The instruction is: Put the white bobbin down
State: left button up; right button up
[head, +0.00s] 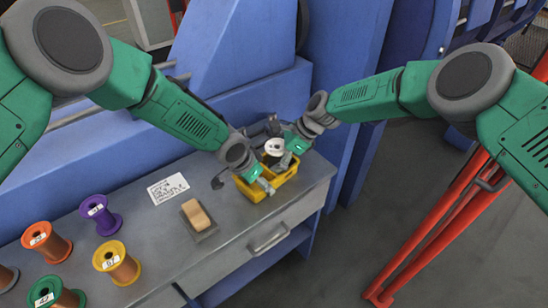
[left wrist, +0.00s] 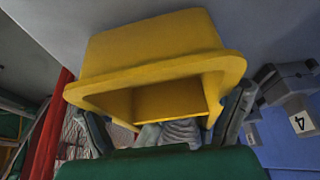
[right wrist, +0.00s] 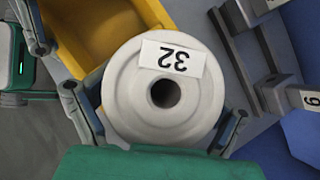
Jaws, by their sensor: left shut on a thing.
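The white bobbin (head: 274,147), labelled 32, shows at the back of the yellow bin (head: 285,179) on the bench. It fills the middle of the right wrist view (right wrist: 164,112), flange facing the camera. My right gripper (head: 284,161) is at the bobbin, with its fingers spread on either side of the flange and their tips apart from it. Whether the bobbin rests in the bin or behind it I cannot tell. My left gripper (head: 265,186) is shut on the yellow bin, which fills the left wrist view (left wrist: 160,60).
On the bench stand a purple spool (head: 100,215), an orange spool (head: 47,243), a yellow spool (head: 117,263) and a green spool (head: 55,294). A tan block (head: 196,215) and a paper note (head: 168,188) lie nearer the bin. Blue machinery rises behind.

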pick_arm(q)
jog(key=shift+w+d+r, duration=0.1)
pick_arm(e)
jog(key=shift+s+d+f, duration=0.15)
jog(key=shift+s+d, duration=0.05)
jog(key=shift+s, duration=0.15)
jog(key=v, duration=0.8)
jog(key=shift+w+a+r, duration=0.2)
jog(key=shift+w+r, duration=0.05)
pick_arm(q)
jog(key=o, duration=1.2)
